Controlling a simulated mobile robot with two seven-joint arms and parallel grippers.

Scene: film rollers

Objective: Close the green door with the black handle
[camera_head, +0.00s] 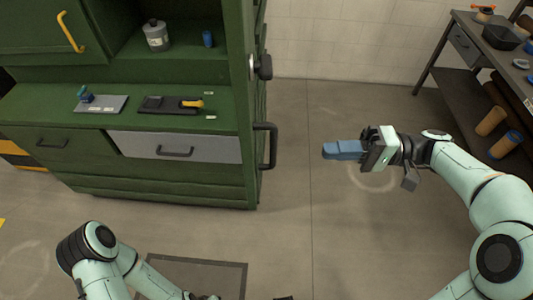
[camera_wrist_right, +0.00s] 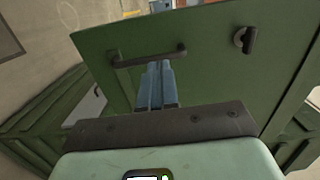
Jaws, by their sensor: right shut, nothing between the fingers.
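The green door (camera_wrist_right: 205,75) shows broad face on in the right wrist view, with a black bar handle (camera_wrist_right: 150,56) and a round black knob with a lever (camera_wrist_right: 245,38). In the head view it is seen nearly edge-on at the right side of the green cabinet (camera_head: 100,190), its black handle (camera_head: 270,146) sticking out to the right. It stands open, swung out toward me. My right gripper (camera_head: 328,151) is shut and empty, blue fingers pointing left at the handle with a gap between. Its fingers (camera_wrist_right: 157,82) also show in the wrist view.
The cabinet counter holds two small trays with tools (camera_head: 172,105), and a grey canister (camera_head: 156,36) stands on a shelf. A dark workbench (camera_head: 455,80) is at the right. The floor (camera_head: 330,220) between cabinet and bench is clear.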

